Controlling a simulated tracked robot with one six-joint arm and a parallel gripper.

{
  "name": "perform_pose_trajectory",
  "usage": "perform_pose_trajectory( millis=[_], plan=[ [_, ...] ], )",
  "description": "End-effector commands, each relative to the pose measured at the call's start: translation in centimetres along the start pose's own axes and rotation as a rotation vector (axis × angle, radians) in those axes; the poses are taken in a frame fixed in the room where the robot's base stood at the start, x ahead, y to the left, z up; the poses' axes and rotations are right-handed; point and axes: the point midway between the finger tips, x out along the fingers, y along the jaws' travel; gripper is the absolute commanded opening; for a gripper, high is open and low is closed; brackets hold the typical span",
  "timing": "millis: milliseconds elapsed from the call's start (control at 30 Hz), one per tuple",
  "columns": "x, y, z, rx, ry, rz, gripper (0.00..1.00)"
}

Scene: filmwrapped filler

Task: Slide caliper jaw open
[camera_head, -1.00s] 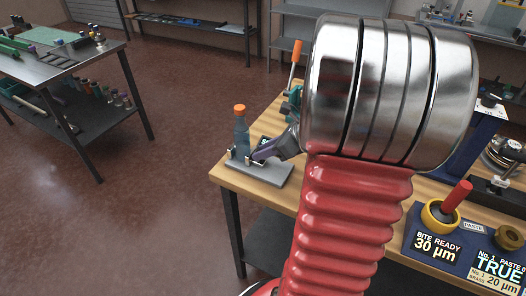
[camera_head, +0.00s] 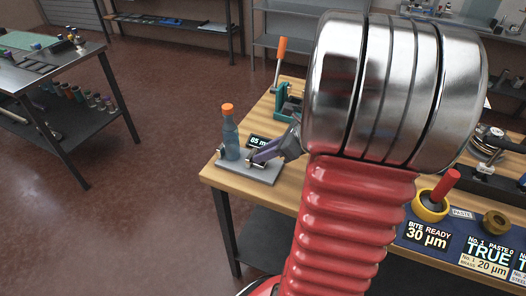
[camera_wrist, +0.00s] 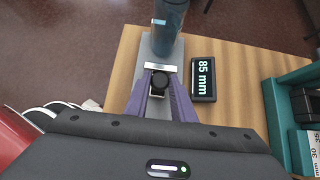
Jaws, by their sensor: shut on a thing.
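The caliper (camera_head: 262,177) is a grey base plate on the near left corner of the wooden bench. A blue bottle (camera_head: 229,138) with an orange cap stands upright on it. In the wrist view the bottle (camera_wrist: 168,25) stands beyond a pale metal jaw bar (camera_wrist: 160,66); whether they touch I cannot tell. My gripper's purple fingers (camera_wrist: 160,88) are shut on a dark round knob (camera_wrist: 161,80) just behind that bar. The gripper (camera_head: 262,155) also shows low over the plate in the head view. A black display (camera_wrist: 203,68) beside the caliper appears to read 85 mm.
A teal rack (camera_wrist: 285,110) with labelled blocks stands right of the display. My red and silver arm hides much of the bench. A yellow pot (camera_head: 428,207) and a navy mat (camera_head: 415,243) lie at right. Floor is open left of the bench (camera_head: 222,172).

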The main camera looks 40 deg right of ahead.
Motion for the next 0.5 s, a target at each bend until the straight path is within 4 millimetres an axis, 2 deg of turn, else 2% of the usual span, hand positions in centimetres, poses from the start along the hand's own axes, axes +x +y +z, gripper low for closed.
perform_pose_trajectory(
  millis=[333,367,500],
  plan=[
    [0.13,0.34,0.13,-0.006,-0.002,0.012,0.0],
    [0.14,0.34,0.14,-0.007,-0.002,0.012,0.23],
    [0.15,0.31,0.15,-0.007,-0.001,0.012,0.33]
  ],
)
